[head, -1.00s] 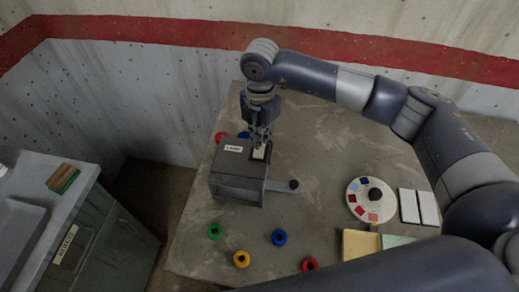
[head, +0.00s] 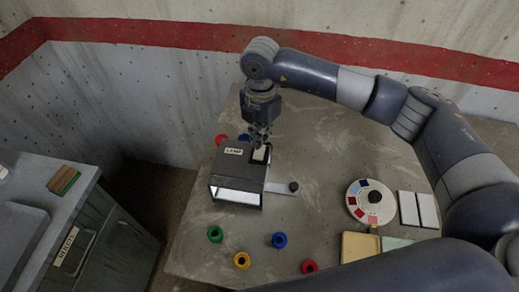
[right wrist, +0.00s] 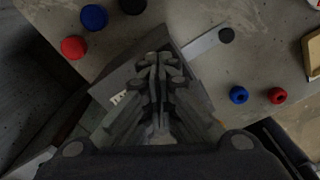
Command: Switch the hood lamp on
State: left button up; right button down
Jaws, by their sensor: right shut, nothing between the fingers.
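The hood lamp is a dark grey box (head: 236,172) with a LAMP label (head: 234,151) on its top, standing on the table. Its front opening (head: 236,195) glows bright white. A pale switch plate (head: 260,154) sits on the top beside the label. My right gripper (head: 261,141) is shut and empty, pointing down just above and behind the switch plate; I cannot tell whether it touches it. In the right wrist view the closed fingers (right wrist: 157,62) cover much of the hood. My left gripper is not in view.
A bar with a dark knob (head: 293,187) extends right of the hood. A round swatch dial (head: 361,214) and pale tiles stand right. A reject cabinet (head: 115,245) is at left.

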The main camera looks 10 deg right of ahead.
jog(key=shift+r+p, duration=1.1)
jog(key=shift+r, duration=1.45)
jog(key=shift+s+f, duration=0.1)
